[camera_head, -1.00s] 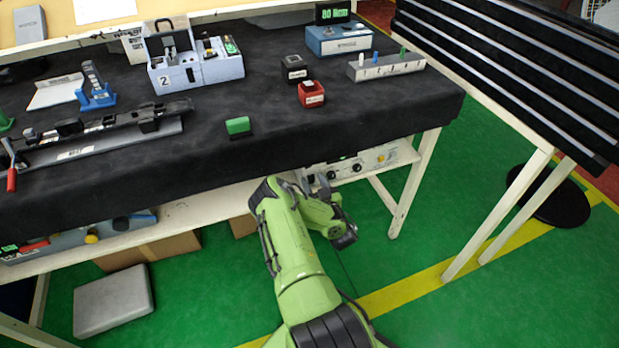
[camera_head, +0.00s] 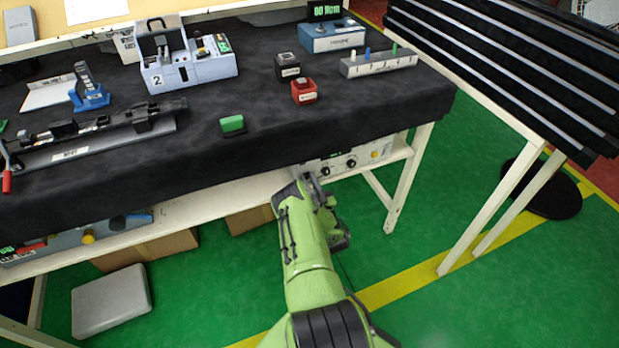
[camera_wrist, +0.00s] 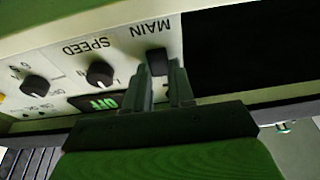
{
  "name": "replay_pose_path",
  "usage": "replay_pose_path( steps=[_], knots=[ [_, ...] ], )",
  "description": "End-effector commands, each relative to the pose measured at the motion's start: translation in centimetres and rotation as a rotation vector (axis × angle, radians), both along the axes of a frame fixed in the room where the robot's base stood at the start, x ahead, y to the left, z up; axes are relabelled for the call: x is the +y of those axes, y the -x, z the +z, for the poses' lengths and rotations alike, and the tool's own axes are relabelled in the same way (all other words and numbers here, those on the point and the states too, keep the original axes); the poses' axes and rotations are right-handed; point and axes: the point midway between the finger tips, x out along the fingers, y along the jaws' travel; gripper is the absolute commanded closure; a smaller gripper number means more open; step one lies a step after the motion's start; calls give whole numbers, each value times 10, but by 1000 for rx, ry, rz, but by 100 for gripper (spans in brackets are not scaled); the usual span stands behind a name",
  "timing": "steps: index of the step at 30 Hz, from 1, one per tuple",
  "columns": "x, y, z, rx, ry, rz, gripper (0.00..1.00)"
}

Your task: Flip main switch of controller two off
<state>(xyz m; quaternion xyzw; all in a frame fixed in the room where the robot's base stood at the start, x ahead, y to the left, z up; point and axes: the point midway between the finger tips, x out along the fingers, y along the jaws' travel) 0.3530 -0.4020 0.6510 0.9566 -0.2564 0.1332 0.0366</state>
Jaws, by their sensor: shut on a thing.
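A pale controller panel (camera_wrist: 125,45) shows upside down in the wrist view. Its black main switch (camera_wrist: 157,59) sits below the word MAIN. My gripper (camera_wrist: 164,76) has its fingertips at this switch and is shut on it; the fingers partly hide the switch's lower part. A small display (camera_wrist: 97,102) with green characters, seeming to read OFF, is left of the fingers. In the head view the controller (camera_head: 354,161) stands on the shelf under the table, and my gripper (camera_head: 312,186) reaches its left end. The contact is hidden there.
Two dark knobs (camera_wrist: 100,74) (camera_wrist: 36,88) are on the same panel. Another controller (camera_head: 60,240) is on the shelf at far left. The black-covered table (camera_head: 190,160) overhangs the shelf. A slatted rack (camera_head: 500,70) stands at right; green floor between is free.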

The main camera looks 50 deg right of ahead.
Motion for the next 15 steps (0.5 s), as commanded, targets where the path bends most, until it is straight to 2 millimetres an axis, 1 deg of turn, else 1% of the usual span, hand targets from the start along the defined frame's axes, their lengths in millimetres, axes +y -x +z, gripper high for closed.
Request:
replay_pose_path(
  steps=[1,6,15],
  knots=[
    [1,1,3,-4,-3,-3,100],
    [2,2,2,-38,16,-10,100],
    [2,2,-1,-47,25,-13,100]
  ],
)
